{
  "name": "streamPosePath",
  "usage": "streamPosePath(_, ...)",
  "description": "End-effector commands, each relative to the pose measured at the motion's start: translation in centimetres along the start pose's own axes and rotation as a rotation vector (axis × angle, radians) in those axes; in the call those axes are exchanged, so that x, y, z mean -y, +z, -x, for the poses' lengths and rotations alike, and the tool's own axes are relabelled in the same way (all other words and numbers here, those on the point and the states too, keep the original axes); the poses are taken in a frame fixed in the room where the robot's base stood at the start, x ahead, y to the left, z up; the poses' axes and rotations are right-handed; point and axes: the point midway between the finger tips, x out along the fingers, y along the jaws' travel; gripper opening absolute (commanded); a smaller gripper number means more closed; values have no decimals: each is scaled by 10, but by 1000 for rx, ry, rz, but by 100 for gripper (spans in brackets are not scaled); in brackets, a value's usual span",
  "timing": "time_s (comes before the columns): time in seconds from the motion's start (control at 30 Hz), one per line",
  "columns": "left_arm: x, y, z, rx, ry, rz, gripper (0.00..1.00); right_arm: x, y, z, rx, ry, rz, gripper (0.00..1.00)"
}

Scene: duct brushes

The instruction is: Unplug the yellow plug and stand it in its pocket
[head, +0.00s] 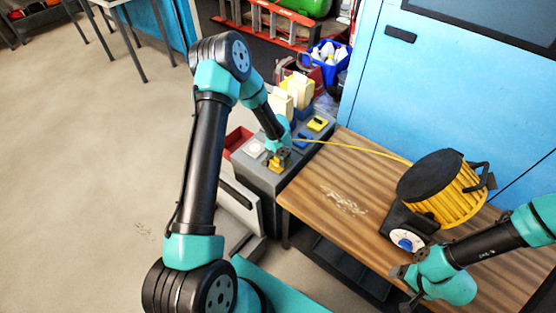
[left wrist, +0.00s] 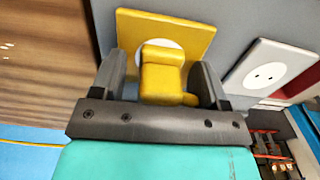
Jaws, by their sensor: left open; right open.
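The yellow plug (left wrist: 162,75) sits in the round white socket of a yellow plate (left wrist: 195,32) on a grey box. My left gripper (left wrist: 163,84) is open, with one finger on each side of the plug; in the head view my left gripper (head: 278,158) hides most of it. A yellow block with a dark slot (head: 317,123), seemingly the pocket, stands on the grey box (head: 262,182) behind the gripper. A yellow cable (head: 355,149) runs from near the gripper to the reel. My right gripper (head: 404,287) is open and empty at the table's front right.
A white socket plate (left wrist: 266,68) is beside the yellow one. A blue slotted block (head: 304,141) lies between gripper and yellow block. Cream-coloured items (head: 298,88) stand behind. The yellow and black cable reel (head: 443,190) stands on the wooden table (head: 318,190), whose left part is clear.

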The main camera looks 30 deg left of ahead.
Motion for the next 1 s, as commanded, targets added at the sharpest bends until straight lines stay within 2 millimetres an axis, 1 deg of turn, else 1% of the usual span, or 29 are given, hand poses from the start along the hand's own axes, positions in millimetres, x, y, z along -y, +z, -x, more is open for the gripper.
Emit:
streamPosePath(0.83,0,0,0,0,0,0,68,0,0,0,0,0,0,74)
streamPosePath(0.87,0,0,0,0,0,0,67,0,0,0,0,0,0,74)
streamPosePath(1.0,0,0,0,0,0,0,54,0,0,0,0,0,0,74)
